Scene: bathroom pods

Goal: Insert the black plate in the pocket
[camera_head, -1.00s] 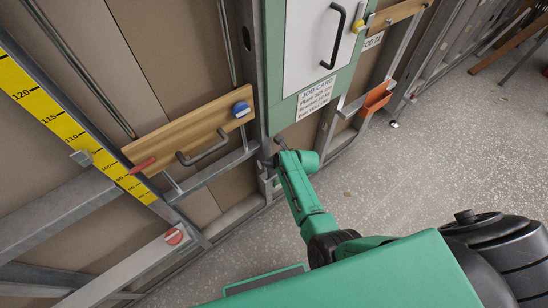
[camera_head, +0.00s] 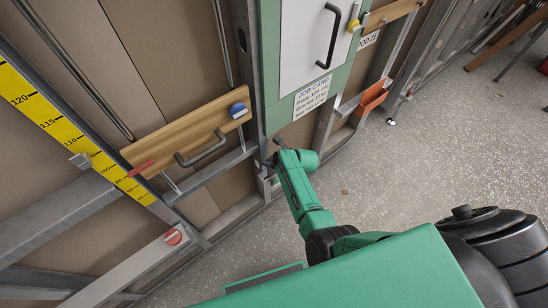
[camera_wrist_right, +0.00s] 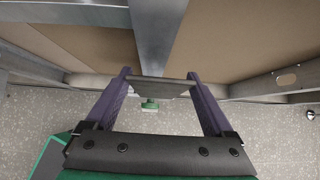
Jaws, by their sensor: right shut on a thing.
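My right gripper (camera_head: 277,160) is low against the grey metal post under the green-framed panel, at the end of my green arm. In the right wrist view its two purple fingers (camera_wrist_right: 158,77) stand apart, with a dark flat plate (camera_wrist_right: 160,88) spanning between their tips. I take this for the black plate. It lies close to the grey post (camera_wrist_right: 156,35), but I cannot tell whether it touches it. In the head view the plate is hardly visible, and I cannot make out a pocket for certain. My left gripper is not in view.
A wooden board with a grey handle (camera_head: 201,150) and a blue knob (camera_head: 238,109) is left of the post. A job card (camera_head: 312,95) is above the gripper. An orange bin (camera_head: 372,97) hangs to the right.

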